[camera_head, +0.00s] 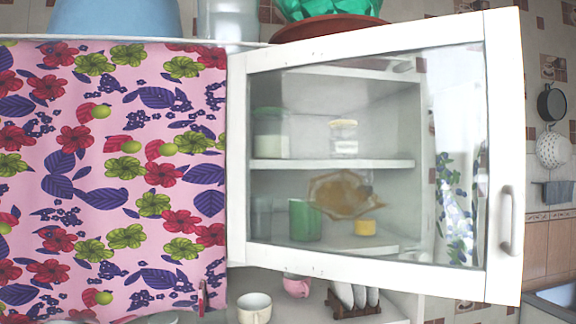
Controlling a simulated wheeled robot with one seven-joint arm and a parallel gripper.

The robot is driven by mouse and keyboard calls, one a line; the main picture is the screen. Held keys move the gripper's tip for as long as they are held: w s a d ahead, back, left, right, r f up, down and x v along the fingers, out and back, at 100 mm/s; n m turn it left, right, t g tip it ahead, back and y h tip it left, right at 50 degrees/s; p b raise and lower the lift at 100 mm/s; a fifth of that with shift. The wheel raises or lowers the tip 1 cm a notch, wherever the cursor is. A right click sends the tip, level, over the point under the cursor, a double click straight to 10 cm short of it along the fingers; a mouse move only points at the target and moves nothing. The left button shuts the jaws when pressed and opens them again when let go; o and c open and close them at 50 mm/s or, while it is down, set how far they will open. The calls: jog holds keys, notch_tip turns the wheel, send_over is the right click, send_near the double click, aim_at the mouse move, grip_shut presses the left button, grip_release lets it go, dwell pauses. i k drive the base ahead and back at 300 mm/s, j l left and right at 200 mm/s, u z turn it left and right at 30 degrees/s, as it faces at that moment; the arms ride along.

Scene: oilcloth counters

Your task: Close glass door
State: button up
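The glass door (505,130) has a white frame around a clear pane and stands open, swung out toward me from its left edge. Behind the pane is the white cabinet (330,164) with shelves. Jars, a green cup, an amber dish and a small yellow item show through the glass. My gripper is not in view.
A pink floral cloth (110,170) covers the cabinet's left part. A white mug (254,308), a pink cup (296,286) and a dish rack (352,302) stand below the door. Pans (551,103) hang on the tiled wall at right.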

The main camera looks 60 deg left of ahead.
aim_at(499, 282)
jog(key=u, duration=1.75)
jog(key=j+u, duration=0.15)
